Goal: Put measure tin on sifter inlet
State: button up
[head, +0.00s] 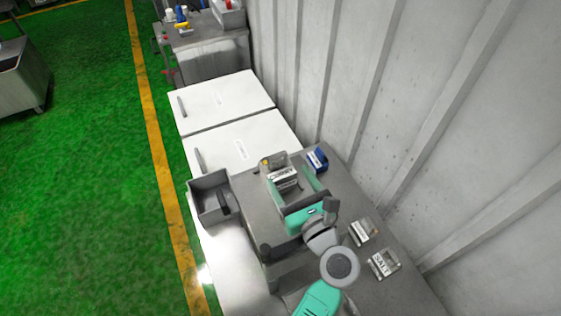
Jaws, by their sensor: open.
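My gripper (289,180) is open above the grey worktop, its teal fingers apart. A metal tin with a white label (284,179) shows between the fingers; I cannot tell whether they touch it. Its label is too small to read fully, and I cannot tell if it is the measure tin. A grey open-topped box (196,206) stands left of my gripper at the worktop's left edge. It may be the sifter inlet, but no marking confirms this. The gripper body hides part of the worktop.
A blue tin (317,159) and a grey tin with a yellow spot (272,162) stand behind. A tin marked SALT (383,263) and another labelled tin (362,232) are to the right. White cabinets (225,101) stand farther back, a corrugated wall (420,130) right.

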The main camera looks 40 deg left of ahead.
jog(key=v, duration=0.3)
jog(key=w+d+r+n+t+h, duration=0.2)
jog(key=d+r+n+t, duration=0.1)
jog(key=r+n, duration=0.3)
jog(key=w+d+r+n+t+h, duration=0.2)
jog(key=d+r+n+t, duration=0.1)
jog(key=r, duration=0.5)
jog(key=w+d+r+n+t+h, duration=0.2)
jog(key=d+r+n+t, duration=0.1)
jog(key=r+n, duration=0.3)
jog(key=s+d+r+n+t+h+p, duration=0.2)
jog(key=s+d+r+t+h, duration=0.1)
jog(key=r, duration=0.6)
jog(key=s+d+r+n+t+h+p, duration=0.2)
jog(key=d+r, duration=0.4)
jog(key=r, duration=0.4)
jog(key=s+d+r+n+t+h+p, duration=0.2)
jog(key=s+d+r+n+t+h, duration=0.1)
jog(key=r, duration=0.7)
jog(key=s+d+t+h, duration=0.1)
jog(key=s+h, duration=0.1)
jog(key=s, duration=0.1)
jog(key=shift+d+r+t, duration=0.25)
jog(key=shift+d+t, duration=0.05)
jog(key=shift+d, duration=0.1)
